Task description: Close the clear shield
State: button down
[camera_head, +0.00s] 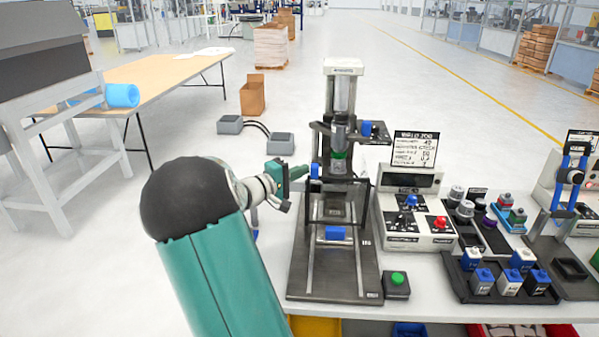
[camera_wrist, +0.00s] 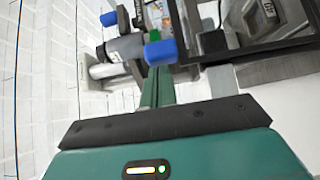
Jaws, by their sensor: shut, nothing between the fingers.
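The press (camera_head: 341,120) stands upright on its dark base plate (camera_head: 300,262) on the white table. A dark-edged frame (camera_head: 368,208) at the front of the press looks like the clear shield. Its transparent pane is hard to make out, and I cannot tell how far it is closed. My gripper (camera_head: 304,171) is shut and empty at the left side of the press, close to a small blue part (camera_head: 314,171). In the wrist view my gripper's green fingers (camera_wrist: 158,85) point at the blue part (camera_wrist: 160,52); I cannot tell whether they touch.
Right of the press stand a control box (camera_head: 412,225), a green button box (camera_head: 397,284) and a black tray (camera_head: 500,285) of small blocks. A blue block (camera_head: 335,232) sits low on the press front. A wooden-topped table (camera_head: 150,78) stands at the left on open floor.

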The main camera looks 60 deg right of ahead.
jog(key=w+v, duration=0.2)
jog(key=v, duration=1.1)
jog(key=shift+w+d, duration=0.25)
jog(key=shift+d, duration=0.2)
jog(key=s+a+n+t+y, duration=0.1)
jog(key=s+a+t+y, duration=0.2)
jog(key=a, duration=1)
jog(key=s+a+n+t+y, duration=0.1)
jog(key=s+a+t+y, duration=0.3)
jog(key=a, duration=1)
jog(key=s+a+n+t+y, duration=0.1)
jog(key=s+a+t+y, duration=0.3)
jog(key=s+a+y, duration=0.3)
jog(key=a+r+y, duration=0.1)
jog(key=a+y, duration=0.2)
jog(key=a, duration=0.3)
jog(key=shift+s+a+n, duration=0.25)
jog(key=shift+a+n, duration=0.05)
